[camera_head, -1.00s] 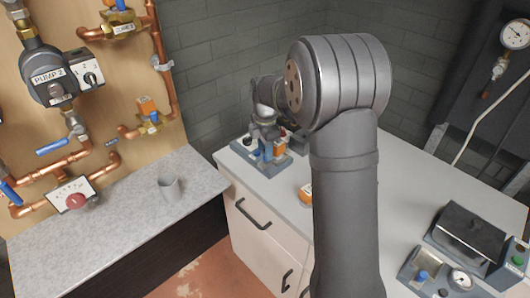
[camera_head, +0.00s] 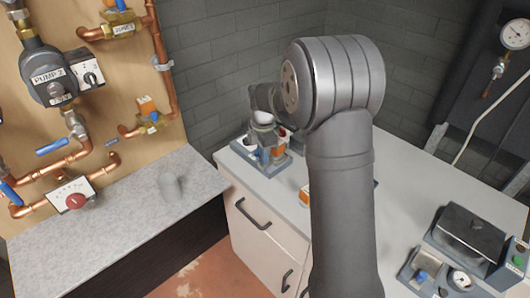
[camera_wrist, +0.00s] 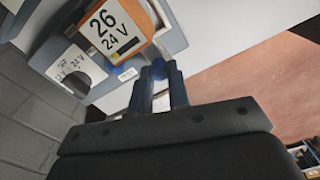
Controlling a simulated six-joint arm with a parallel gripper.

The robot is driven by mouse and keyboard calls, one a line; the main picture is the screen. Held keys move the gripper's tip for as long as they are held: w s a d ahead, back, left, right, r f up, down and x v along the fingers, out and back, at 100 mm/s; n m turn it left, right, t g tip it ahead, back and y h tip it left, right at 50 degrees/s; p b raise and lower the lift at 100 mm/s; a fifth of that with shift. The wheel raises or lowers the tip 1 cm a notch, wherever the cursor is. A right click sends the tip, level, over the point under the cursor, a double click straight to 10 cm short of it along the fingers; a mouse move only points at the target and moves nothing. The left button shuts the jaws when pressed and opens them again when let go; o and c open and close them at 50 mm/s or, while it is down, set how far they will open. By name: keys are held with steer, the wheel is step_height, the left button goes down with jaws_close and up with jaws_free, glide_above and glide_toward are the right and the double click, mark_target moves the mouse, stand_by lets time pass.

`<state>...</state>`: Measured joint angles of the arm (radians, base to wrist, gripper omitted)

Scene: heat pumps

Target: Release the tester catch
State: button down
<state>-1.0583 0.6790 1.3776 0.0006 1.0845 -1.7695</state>
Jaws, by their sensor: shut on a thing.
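The tester (camera_head: 270,168) is a grey-blue unit on the white bench, partly hidden by my wrist in the head view. In the wrist view, its body (camera_wrist: 172,42) carries an orange block (camera_wrist: 115,30) marked "26 24 V" and a white label reading 12 V and 24 V (camera_wrist: 75,68). My gripper (camera_wrist: 160,78) is close against the tester, with its fingers near together. A small blue part (camera_wrist: 158,68), probably the catch, shows between the fingertips, and the gripper is shut on it. The fingers hide part of it. In the head view, my gripper's fingertips are too small to make out.
Another orange block (camera_head: 304,194) lies on the bench, partly behind my arm. A grey lidded device (camera_head: 468,238) stands at the right front. The bench middle is partly hidden by my arm.

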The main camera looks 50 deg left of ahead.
steer(key=shift+s, duration=0.4)
steer(key=c, duration=1.4)
jaws_free()
steer(key=shift+o, duration=0.2)
step_height(320, 180, up, 18)
steer(key=shift+f, duration=0.25)
step_height(320, 180, down, 18)
steer(key=shift+w+r, duration=0.15)
steer(key=shift+r, duration=0.05)
steer(key=shift+w, duration=0.2)
